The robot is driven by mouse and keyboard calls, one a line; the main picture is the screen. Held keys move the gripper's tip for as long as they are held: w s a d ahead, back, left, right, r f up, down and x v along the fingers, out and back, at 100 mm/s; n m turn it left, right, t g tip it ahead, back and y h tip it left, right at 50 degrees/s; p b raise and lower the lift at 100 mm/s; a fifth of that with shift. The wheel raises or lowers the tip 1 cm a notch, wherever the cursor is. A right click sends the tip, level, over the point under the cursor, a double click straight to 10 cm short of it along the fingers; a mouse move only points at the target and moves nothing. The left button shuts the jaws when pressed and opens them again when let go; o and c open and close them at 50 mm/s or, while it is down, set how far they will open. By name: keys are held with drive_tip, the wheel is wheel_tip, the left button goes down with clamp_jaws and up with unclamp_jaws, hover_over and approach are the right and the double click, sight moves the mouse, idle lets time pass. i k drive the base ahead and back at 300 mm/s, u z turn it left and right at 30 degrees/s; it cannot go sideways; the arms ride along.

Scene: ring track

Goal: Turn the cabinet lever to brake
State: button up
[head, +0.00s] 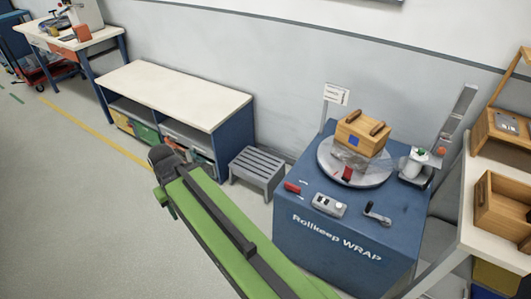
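The blue cabinet (300,236) marked "Rollkeep WRAP" stands at the right of the head view. A dark lever-like part (378,213) with a grey piece sits on the front right of its top. A red handle-like piece (292,188) lies at the front left edge of the top. I cannot tell which one is the brake lever, and no "brake" label is readable. My gripper (164,158), dark at the end of my green arm, is well left of the cabinet and apart from it. Its fingers are too small to tell open from shut.
A round turntable (340,176) on the cabinet carries a wrapped wooden crate (362,131). A grey control box (328,204) and a wrap post (455,112) stand near it. A grey step stool (258,168) and white-topped bench (170,90) are to the left. Wooden boxes (503,204) stand on the right table.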

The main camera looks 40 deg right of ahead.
sight(289, 186)
drive_tip(key=z, duration=0.8)
drive_tip(key=k, duration=1.1)
drive_tip(key=z, duration=0.35)
drive_tip(key=i, duration=1)
drive_tip(key=z, duration=0.05)
